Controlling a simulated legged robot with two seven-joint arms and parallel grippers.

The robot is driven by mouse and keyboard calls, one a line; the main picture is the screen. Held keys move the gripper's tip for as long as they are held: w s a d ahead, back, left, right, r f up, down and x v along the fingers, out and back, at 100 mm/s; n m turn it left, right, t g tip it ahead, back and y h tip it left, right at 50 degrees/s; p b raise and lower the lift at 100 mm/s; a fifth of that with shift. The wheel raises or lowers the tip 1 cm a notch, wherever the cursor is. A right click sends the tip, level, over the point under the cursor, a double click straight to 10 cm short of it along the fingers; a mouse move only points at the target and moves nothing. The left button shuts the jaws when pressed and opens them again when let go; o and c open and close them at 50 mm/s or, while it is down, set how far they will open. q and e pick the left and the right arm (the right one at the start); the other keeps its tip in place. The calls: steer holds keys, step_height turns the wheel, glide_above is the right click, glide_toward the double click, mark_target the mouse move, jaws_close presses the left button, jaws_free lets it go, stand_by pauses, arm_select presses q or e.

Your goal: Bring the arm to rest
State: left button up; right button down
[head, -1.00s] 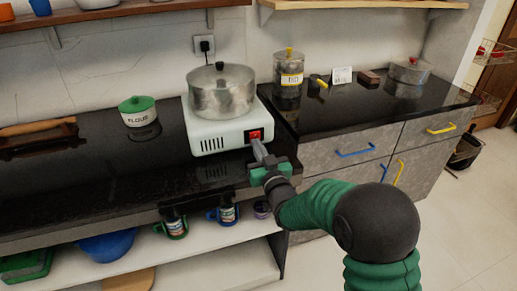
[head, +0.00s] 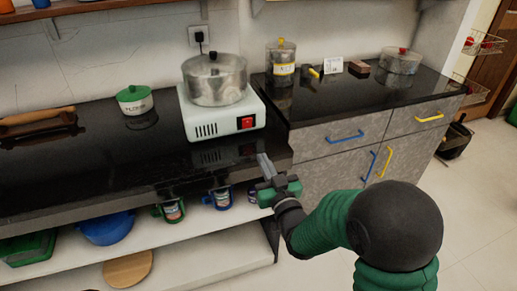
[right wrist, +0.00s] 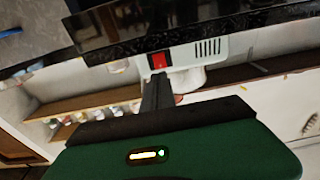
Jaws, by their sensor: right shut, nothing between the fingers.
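My right gripper (head: 265,166) is shut and empty, in front of the black counter's edge and below the white hot plate (head: 222,116). It is apart from the hot plate's red switch (head: 246,122). In the right wrist view the closed fingers (right wrist: 157,92) point toward the red switch (right wrist: 159,61), with a gap I cannot measure. A lidded metal pot (head: 215,82) stands on the hot plate. My left gripper is not in view.
The black counter (head: 80,165) runs behind my arm, with a green-lidded flour pot (head: 135,99) on it. Mugs (head: 221,198) and a blue bowl (head: 106,228) sit on the shelf below. Drawers with a blue handle (head: 345,137) are to the right.

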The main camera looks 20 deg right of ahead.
steer(key=shift+s+f, duration=0.2)
steer(key=shift+s, duration=0.2)
steer(key=s+f+g, duration=0.9)
steer(key=f, duration=0.5)
steer(key=s+f+g, duration=0.4)
steer(key=s+g, duration=0.3)
steer(key=s, duration=0.8)
step_height(320, 180, up, 28)
steer(key=p, duration=2.8)
steer(key=shift+w+d+r+h+p, duration=0.2)
steer(key=shift+d+r+h+p, duration=0.1)
steer(key=shift+p, duration=0.1)
